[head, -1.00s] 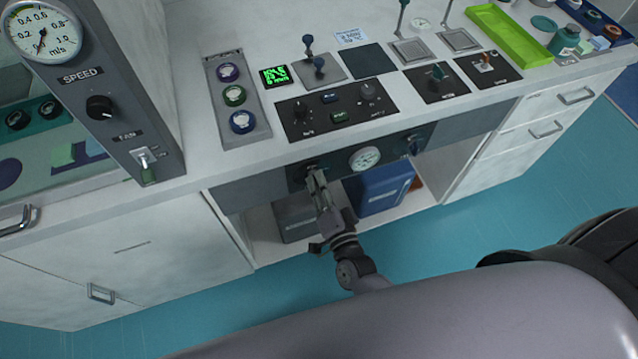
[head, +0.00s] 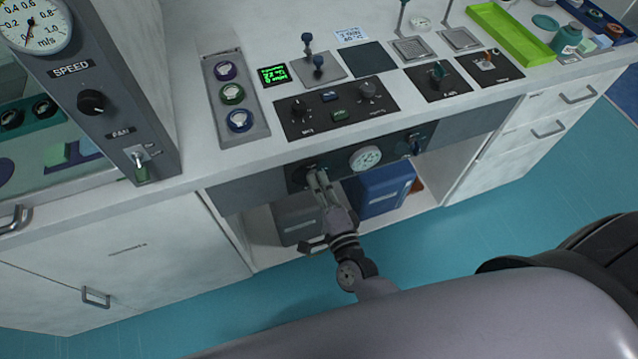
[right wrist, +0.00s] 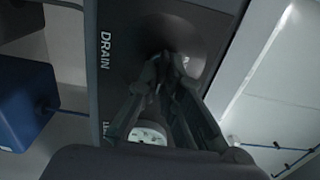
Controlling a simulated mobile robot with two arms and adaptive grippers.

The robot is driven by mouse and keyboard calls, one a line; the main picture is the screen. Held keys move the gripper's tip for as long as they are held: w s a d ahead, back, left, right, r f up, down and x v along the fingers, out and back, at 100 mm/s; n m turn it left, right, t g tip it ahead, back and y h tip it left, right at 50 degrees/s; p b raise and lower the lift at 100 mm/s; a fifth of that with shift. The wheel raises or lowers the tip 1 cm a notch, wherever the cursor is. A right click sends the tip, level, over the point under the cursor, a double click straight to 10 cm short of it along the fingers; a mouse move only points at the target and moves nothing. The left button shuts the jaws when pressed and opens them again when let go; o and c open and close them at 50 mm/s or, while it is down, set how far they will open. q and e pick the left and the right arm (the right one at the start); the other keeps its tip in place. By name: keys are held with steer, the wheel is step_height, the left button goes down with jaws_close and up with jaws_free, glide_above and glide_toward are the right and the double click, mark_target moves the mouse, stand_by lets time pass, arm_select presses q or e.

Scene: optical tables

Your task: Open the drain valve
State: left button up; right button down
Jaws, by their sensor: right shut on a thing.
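The drain valve (head: 301,172) is a small dark fitting at the left end of the dark panel below the counter's front edge. My right gripper (head: 314,174) reaches up to it from below. The right wrist view shows the gripper's fingertips (right wrist: 172,65) closed together at the valve, beside the "DRAIN" label (right wrist: 105,50). The fingers hide most of the valve, so its angle cannot be read. My left gripper is not in view.
A round gauge (head: 365,158) and another dark control (head: 414,146) sit farther right on the same panel. A blue box (head: 381,190) and a grey box (head: 298,218) stand in the open bay below. Teal floor in front is clear.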

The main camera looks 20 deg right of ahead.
stand_by(0.3)
steer(key=c, duration=1.8)
jaws_free()
steer(key=shift+o, duration=0.2)
steer(key=s, duration=1.2)
steer(key=shift+d, duration=0.2)
steer(key=s+f+n+g+y, duration=0.15)
steer(key=f+n, duration=0.25)
steer(key=f, duration=0.4)
steer(key=s+f+n+g, duration=0.2)
steer(key=f+n+g, duration=0.15)
steer(key=f, duration=0.45)
steer(key=s+f+n+g+y, duration=0.15)
steer(key=f+n, duration=0.25)
steer(key=f, duration=0.4)
steer(key=s+d+f+n+g+h, duration=0.1)
steer(key=s+d+f+n+g, duration=0.3)
steer(key=s+f, duration=0.4)
steer(key=s+d+f+n+g+h, duration=0.2)
steer(key=s+d+f+n+g, duration=0.3)
steer(key=s+f, duration=0.3)
steer(key=s+g, duration=0.1)
steer(key=s, duration=0.3)
steer(key=shift+s+d+f+h, duration=0.2)
steer(key=shift+s+f+h, duration=0.1)
steer(key=shift+s+f, duration=0.1)
